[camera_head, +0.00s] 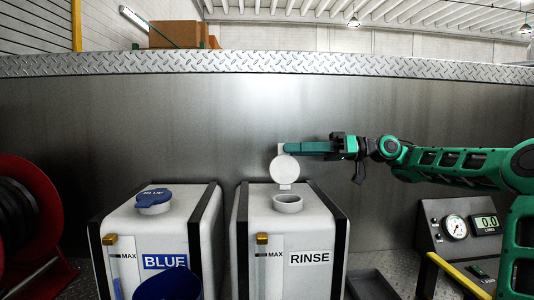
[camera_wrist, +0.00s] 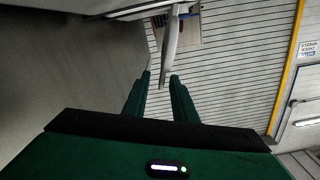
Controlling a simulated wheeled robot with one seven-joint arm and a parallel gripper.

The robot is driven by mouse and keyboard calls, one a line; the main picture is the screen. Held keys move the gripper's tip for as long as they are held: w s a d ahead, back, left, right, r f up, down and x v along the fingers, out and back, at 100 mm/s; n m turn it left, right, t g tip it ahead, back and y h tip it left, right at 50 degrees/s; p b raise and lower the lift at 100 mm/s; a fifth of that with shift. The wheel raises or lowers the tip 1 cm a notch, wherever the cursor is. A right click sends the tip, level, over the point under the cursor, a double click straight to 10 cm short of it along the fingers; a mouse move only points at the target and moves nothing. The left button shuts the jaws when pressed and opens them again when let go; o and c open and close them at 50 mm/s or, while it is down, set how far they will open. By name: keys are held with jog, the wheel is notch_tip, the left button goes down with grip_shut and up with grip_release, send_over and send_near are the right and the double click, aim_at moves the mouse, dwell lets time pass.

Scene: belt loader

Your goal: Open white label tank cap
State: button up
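The tank with the white RINSE label (camera_head: 310,259) stands in the middle of the head view. Its round white cap (camera_head: 285,169) is swung up and stands upright on its hinge behind the open filler neck (camera_head: 288,203). My gripper (camera_head: 288,148) is at the top edge of the cap, reaching in from the right. In the wrist view, the fingers of my gripper (camera_wrist: 161,75) are apart with a gap between them. The pale cap (camera_wrist: 171,38) shows edge-on there, its lower end between the fingertips. Contact with either finger is unclear.
A tank with a BLUE label (camera_head: 165,262) and a lowered blue cap (camera_head: 154,197) stands to the left. A dark blue container (camera_head: 168,286) is in front of it. A red hose reel (camera_head: 35,215) is far left, a gauge panel (camera_head: 462,228) right. A metal wall rises behind.

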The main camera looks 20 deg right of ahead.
jog(key=w+a, duration=0.1)
jog(key=a, duration=0.6)
jog(key=shift+w, duration=0.15)
jog(key=shift+d, duration=0.1)
grip_shut()
dwell(1.1)
